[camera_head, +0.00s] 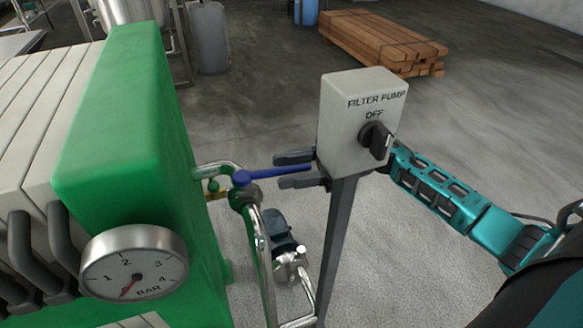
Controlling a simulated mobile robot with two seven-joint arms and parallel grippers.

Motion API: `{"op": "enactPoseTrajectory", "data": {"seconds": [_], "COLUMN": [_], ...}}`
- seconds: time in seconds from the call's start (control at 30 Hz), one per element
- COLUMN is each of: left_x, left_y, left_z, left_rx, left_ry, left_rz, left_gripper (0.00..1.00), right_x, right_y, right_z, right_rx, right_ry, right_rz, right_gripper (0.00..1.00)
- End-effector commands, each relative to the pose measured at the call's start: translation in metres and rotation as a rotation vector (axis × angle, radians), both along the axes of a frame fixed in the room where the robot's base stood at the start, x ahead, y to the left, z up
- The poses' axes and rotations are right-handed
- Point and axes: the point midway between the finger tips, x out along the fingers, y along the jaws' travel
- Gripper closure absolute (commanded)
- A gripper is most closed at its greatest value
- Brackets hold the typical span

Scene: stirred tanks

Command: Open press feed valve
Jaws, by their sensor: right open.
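The valve (243,197) sits on the steel piping beside the green press frame. Its blue lever handle (262,175) points right, roughly level in the picture. My right gripper (281,172) is open, with its two dark fingers above and below the outer part of the blue handle in the picture. I cannot tell whether either finger touches it. The gripper's body is hidden behind the control box and its post. My left gripper is not in view.
The grey FILTER PUMP box (345,125), its switch at OFF, stands on a post (343,230) in front of my right arm. A pressure gauge (134,262) is at the lower left. A pump (283,236) sits below the valve. Timber (380,40) lies behind on open floor.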

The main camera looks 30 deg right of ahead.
Motion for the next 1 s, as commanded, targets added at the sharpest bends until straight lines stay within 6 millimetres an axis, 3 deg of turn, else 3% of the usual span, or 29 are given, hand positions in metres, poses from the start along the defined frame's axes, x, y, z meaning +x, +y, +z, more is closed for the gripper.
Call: {"op": "enactPoseTrajectory", "data": {"seconds": [0.23, 0.7, 1.0], "left_x": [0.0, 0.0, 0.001], "left_y": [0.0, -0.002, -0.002], "left_z": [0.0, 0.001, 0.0], "left_rx": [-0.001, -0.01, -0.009], "left_ry": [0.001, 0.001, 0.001], "left_rz": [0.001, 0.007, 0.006], "left_gripper": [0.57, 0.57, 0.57], "right_x": [-0.005, -0.033, -0.039], "right_y": [-0.015, -0.106, -0.124], "right_z": [-0.001, -0.001, 0.0], "right_rx": [-0.003, -0.003, 0.0], "right_ry": [0.002, 0.002, -0.001], "right_rz": [-0.001, -0.002, 0.0], "right_gripper": [0.58, 0.58, 0.58]}}
